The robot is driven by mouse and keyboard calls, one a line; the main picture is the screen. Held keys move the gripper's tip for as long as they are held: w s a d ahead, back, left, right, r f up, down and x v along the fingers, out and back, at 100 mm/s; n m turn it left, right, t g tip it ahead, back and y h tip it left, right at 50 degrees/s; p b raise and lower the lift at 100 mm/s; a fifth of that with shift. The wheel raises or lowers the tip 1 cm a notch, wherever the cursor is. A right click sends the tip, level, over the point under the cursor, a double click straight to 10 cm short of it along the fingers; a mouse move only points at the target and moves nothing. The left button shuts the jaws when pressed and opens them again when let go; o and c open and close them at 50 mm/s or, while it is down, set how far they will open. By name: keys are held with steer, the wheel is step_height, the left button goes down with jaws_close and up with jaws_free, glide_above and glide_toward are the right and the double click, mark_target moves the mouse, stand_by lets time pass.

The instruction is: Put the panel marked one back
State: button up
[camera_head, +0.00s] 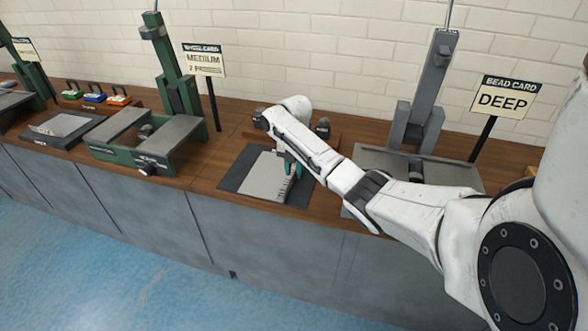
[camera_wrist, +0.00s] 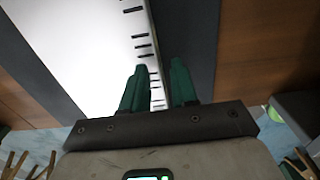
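A flat light-grey panel (camera_head: 266,178) with dark marks along its right edge lies on a dark mat (camera_head: 238,170) on the bench. I cannot read a number on it. My gripper (camera_head: 291,166) is at its right side, pointing down. In the wrist view, the panel (camera_wrist: 85,45) runs under the left of my gripper (camera_wrist: 160,82). The two green fingers stand apart, with a strip of the marked edge showing between them. The right finger is over the dark mat (camera_wrist: 190,35). I see no clear grip, and the fingertips' contact is hidden.
A green stand (camera_head: 170,70) with a "MEDIUM" card (camera_head: 204,60) is left of the mat. A grey stand (camera_head: 428,90) with a "DEEP" card (camera_head: 503,100) is to the right, partly behind my arm. Another panel (camera_head: 60,125) lies far left. Small coloured items (camera_head: 95,97) sit behind it.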

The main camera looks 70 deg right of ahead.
step_height(320, 180, up, 12)
steer(key=shift+r, duration=0.15)
stand_by(0.5)
steer(key=w+a+f+m+t+y, duration=0.15)
steer(key=a+f, duration=0.25)
steer(key=a, duration=0.4)
steer(key=w+a+f+m, duration=0.2)
steer(key=w+a+f, duration=0.1)
steer(key=a, duration=0.4)
steer(key=w+a+f+m, duration=0.1)
steer(key=w+a+f, duration=0.25)
steer(key=a, duration=0.45)
steer(key=s+a+f+m, duration=0.3)
steer(key=a+f+m, duration=0.1)
steer(key=a, duration=0.5)
steer(key=s+a+f+m, duration=0.45)
steer(key=s+a, duration=0.35)
steer(key=s, duration=0.2)
steer(key=s+r+m+h, duration=0.1)
steer(key=s+m, duration=0.5)
steer(key=s, duration=0.6)
steer(key=shift+s+a+h, duration=0.2)
steer(key=shift+h, duration=0.15)
steer(key=shift+r+g, duration=0.1)
steer(key=shift+g, duration=0.15)
